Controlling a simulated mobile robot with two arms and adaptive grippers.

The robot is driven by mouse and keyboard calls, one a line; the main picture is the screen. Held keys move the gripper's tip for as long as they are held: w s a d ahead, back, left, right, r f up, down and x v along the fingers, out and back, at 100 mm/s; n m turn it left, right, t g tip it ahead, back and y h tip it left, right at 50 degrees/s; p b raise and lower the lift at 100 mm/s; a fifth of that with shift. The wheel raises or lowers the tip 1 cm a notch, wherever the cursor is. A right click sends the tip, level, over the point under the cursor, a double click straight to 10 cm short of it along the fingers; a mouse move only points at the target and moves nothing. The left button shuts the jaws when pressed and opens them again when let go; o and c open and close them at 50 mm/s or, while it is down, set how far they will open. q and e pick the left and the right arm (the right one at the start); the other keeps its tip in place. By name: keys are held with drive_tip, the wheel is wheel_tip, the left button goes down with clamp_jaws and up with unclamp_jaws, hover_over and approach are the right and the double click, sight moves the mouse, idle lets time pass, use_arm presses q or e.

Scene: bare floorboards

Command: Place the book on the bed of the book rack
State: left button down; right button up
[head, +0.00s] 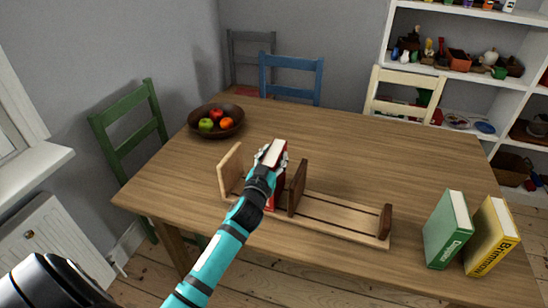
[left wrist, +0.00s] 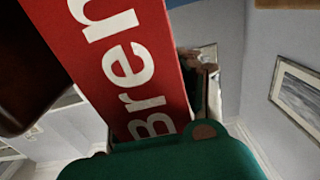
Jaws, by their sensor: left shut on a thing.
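The red book (head: 281,178) stands upright in the wooden book rack's left part, between the tall light end panel and the dark middle divider. My left gripper (head: 267,163) is shut on it from above and behind my arm's end. In the left wrist view the red cover with white letters "Bren" (left wrist: 125,65) fills the middle, tilted. The rack's bed (head: 335,219) runs along the table to a small dark end piece on the right. The book's lower edge is partly hidden by my arm, so I cannot tell whether it touches the bed. My right gripper is not in view.
A green book (head: 447,230) and a yellow book (head: 492,238) stand at the table's right front. A fruit bowl (head: 216,133) sits at the back left. The wooden table (head: 380,150) is clear behind the rack. Chairs surround it.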

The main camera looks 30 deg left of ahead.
use_arm(q)
drive_tip(key=c, duration=1.2)
unclamp_jaws()
drive_tip(key=o, duration=0.4)
drive_tip(key=b+v, duration=0.1)
drive_tip(key=v, duration=1.1)
drive_tip(key=shift+r, duration=0.2)
